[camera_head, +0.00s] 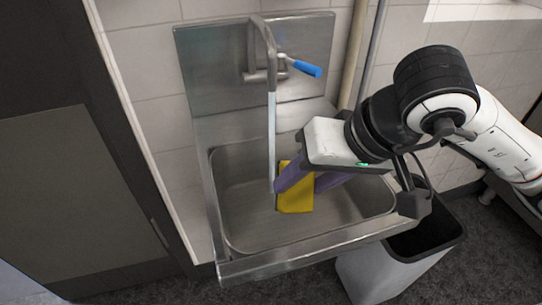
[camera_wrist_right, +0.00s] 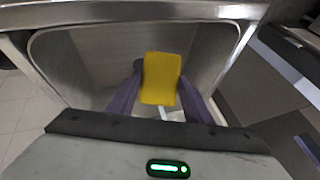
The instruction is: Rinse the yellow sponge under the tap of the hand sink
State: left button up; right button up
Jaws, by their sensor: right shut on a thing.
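The yellow sponge (camera_head: 296,201) is held between the purple fingers of my right gripper (camera_head: 297,188), inside the basin of the steel hand sink (camera_head: 347,204). My right gripper is shut on the sponge, which also shows between the fingers in the right wrist view (camera_wrist_right: 161,75). The tap (camera_head: 266,45) has a curved spout and a blue lever (camera_head: 306,68). A pale straight stream of water (camera_head: 271,140) falls from the spout, just left of the sponge in the head view. I cannot tell whether it touches the sponge. My left gripper is not in view.
A grey bin with a dark liner (camera_head: 375,275) stands below the sink's right front. A dark cabinet or door panel (camera_head: 75,190) is close on the left. The sink's rim surrounds my right gripper, and a tiled wall (camera_head: 150,60) is behind.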

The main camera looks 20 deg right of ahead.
dwell(0.3)
jog(key=shift+s+r, duration=0.1)
jog(key=shift+r, duration=0.05)
jog(key=shift+s+d+r, duration=0.2)
jog(key=shift+s+r, duration=0.3)
jog(key=shift+s, duration=0.1)
jog(key=s+r+b, duration=0.1)
jog(key=b, duration=0.1)
jog(key=s+r+b, duration=0.1)
jog(key=s+b, duration=0.1)
jog(key=shift+s+d+r, duration=0.25)
jog(key=shift+d+r, duration=0.1)
jog(key=shift+d, duration=0.05)
jog(key=shift+r, duration=0.1)
